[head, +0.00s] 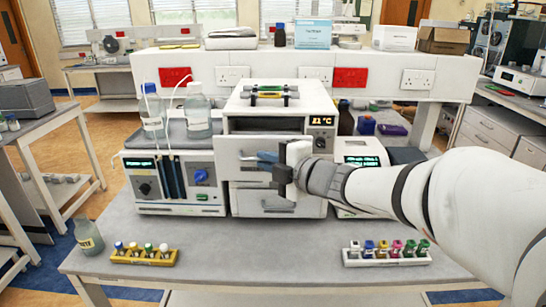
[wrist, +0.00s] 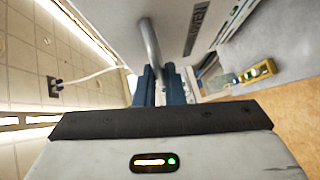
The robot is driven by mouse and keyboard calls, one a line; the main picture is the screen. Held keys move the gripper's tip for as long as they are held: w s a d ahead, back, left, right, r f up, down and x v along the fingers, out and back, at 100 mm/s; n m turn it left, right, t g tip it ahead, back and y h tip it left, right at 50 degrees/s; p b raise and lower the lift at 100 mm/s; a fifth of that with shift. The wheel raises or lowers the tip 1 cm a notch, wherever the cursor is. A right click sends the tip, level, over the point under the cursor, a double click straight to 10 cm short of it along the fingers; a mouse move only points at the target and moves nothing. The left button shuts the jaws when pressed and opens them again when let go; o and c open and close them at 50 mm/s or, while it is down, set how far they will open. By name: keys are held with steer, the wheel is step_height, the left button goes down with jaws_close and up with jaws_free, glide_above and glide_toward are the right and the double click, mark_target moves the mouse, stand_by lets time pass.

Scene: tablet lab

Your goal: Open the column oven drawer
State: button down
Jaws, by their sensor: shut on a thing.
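The column oven (head: 272,98) is a white box at the middle of the bench, with an orange temperature display at its upper right. Its drawer front (head: 232,150) is a pale panel that appears to stand forward of the oven body, with a grey opening above it. My gripper (head: 272,162) is at the drawer front, its blue fingers reaching in from the right. In the wrist view, the blue fingers (wrist: 160,88) are closed around the grey bar handle (wrist: 150,42), beside the pale drawer front (wrist: 190,28). The fingers hide part of the handle.
A pump unit with dials (head: 175,182) stands left of the oven, with bottles (head: 197,115) above it. Another instrument (head: 362,152) stands right, partly behind my arm. A yellow vial rack (head: 143,257) and a white vial rack (head: 387,257) sit near the front edge, with clear bench between.

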steer(key=shift+s, duration=0.55)
steer(key=c, duration=1.5)
jaws_free()
steer(key=shift+w, duration=0.1)
steer(key=v, duration=0.8)
steer(key=shift+w, duration=0.15)
